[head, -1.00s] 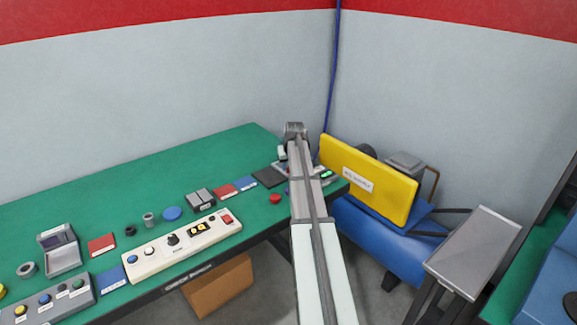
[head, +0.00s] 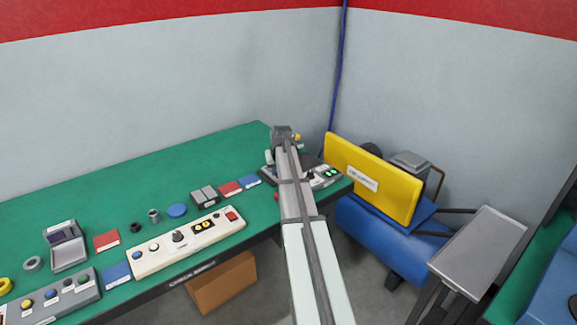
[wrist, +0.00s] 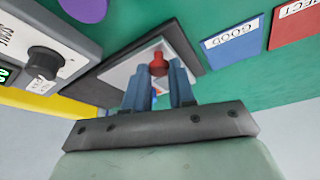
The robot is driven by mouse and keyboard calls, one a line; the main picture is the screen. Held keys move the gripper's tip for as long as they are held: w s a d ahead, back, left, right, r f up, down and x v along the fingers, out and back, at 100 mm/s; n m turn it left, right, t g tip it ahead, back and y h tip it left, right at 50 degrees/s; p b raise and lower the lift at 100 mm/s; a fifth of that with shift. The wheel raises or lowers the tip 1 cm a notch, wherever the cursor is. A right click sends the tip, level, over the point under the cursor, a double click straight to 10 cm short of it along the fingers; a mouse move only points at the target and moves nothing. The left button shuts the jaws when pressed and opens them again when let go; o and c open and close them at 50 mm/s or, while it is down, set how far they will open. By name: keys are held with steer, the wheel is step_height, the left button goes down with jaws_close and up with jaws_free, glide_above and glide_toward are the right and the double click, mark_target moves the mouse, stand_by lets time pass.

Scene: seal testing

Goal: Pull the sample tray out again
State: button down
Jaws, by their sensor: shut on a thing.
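In the wrist view the sample tray (wrist: 118,73) shows as a light plate with a red knob (wrist: 158,66) standing on it. It lies over a dark flat base (wrist: 182,42) on the green bench. My gripper (wrist: 158,78) has its two blue-grey fingers on either side of the red knob and is shut on it. A small blue part shows between the fingers, lower down. In the head view my gripper (head: 283,134) is at the far right end of the bench, and my arm hides the tray and the fingertips.
A grey device (head: 322,177) with a green display stands right of my arm. A yellow panel (head: 372,180) leans beyond the bench end. Blue and red cards (wrist: 232,42) lie beside the dark base. A white control box (head: 188,242) sits on the front edge.

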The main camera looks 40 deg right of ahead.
steer(key=shift+a, duration=0.95)
steer(key=c, duration=0.9)
jaws_free()
steer(key=shift+c, duration=0.2)
steer(key=v, duration=1.4)
steer(key=shift+d+f, duration=0.1)
